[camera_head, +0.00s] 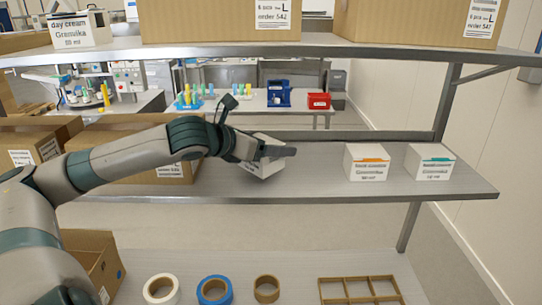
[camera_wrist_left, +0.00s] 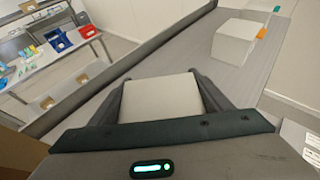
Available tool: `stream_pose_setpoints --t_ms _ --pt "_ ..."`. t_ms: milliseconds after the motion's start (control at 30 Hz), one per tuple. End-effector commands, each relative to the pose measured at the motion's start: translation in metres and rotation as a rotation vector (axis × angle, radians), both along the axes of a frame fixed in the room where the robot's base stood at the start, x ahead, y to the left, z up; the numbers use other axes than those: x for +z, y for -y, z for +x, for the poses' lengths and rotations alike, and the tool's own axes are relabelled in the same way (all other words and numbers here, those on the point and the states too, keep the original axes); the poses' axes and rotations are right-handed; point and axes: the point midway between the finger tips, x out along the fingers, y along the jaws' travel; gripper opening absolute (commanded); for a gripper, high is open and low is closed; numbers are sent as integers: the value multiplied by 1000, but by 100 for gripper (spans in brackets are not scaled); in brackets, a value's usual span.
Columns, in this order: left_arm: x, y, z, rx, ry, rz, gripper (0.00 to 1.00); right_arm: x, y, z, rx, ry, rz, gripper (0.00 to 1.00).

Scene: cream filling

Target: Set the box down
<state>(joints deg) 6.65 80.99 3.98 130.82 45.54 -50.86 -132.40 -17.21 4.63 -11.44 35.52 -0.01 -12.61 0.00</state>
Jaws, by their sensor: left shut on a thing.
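My left gripper (camera_head: 274,151) is shut on a small white box (camera_head: 262,168) at the middle shelf (camera_head: 310,178). The box is partly hidden behind the gripper and looks tilted in the head view. In the left wrist view the white box (camera_wrist_left: 160,98) sits between the two fingers of the left gripper (camera_wrist_left: 162,92). I cannot tell whether its underside touches the shelf. My right gripper is in neither view.
A white box with an orange stripe (camera_head: 367,163) and one with a teal stripe (camera_head: 429,162) stand to the right on the same shelf. Cardboard boxes (camera_head: 165,170) stand at the left. Bare shelf lies between the held box and the orange-striped one. An upper shelf (camera_head: 240,49) runs overhead.

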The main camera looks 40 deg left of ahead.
Motion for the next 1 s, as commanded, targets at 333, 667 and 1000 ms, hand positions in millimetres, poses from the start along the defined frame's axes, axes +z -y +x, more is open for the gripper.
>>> stream_pose_setpoints --t_ms 333,667,1000 --pt "-16 0 0 0 2 0 47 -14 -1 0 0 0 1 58" --pt "-20 0 0 -1 1 2 74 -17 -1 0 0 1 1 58" --pt "-19 0 0 0 1 1 90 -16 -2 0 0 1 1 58"
